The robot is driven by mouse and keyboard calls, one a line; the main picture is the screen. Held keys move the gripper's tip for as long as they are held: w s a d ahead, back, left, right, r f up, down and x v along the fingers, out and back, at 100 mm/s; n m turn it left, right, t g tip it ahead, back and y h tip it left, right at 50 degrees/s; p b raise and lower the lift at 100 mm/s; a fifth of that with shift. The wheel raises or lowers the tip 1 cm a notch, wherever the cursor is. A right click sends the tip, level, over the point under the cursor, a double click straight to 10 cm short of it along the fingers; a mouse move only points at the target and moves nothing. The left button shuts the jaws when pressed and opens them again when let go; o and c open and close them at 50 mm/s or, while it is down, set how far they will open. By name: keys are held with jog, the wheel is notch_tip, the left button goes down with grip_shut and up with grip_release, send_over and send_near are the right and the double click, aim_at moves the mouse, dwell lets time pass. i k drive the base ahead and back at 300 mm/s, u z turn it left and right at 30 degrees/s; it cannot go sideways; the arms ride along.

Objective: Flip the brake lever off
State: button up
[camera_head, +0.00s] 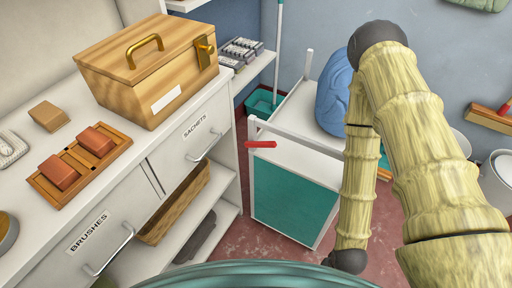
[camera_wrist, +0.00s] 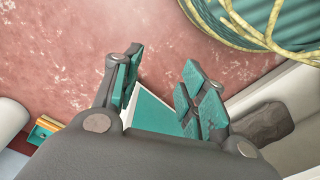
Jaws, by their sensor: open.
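A red lever (camera_head: 262,144) sticks out sideways near the top corner of a white trolley frame with a teal front panel (camera_head: 295,205), in the middle of the head view. I take it for the brake lever, but no label shows. My gripper (camera_wrist: 162,78) is open and empty in the wrist view, its teal-padded fingers pointing over the red floor. A pale-edged teal panel (camera_wrist: 155,113) shows beyond and between the fingers. The lever does not show in the wrist view. In the head view my arm reaches down right of the trolley, and the gripper itself is not visible.
A white cabinet (camera_head: 228,160) stands left of the trolley, with a wooden box (camera_head: 135,95) and a brush tray (camera_head: 55,195) on top. A blue bundle (camera_head: 333,95) lies on the trolley's far part. A teal bin (camera_head: 262,103) stands behind. Some red floor (camera_wrist: 60,50) is clear.

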aim_at(248, 144)
jog(key=z, duration=0.95)
jog(key=k, duration=0.85)
jog(key=u, duration=0.55)
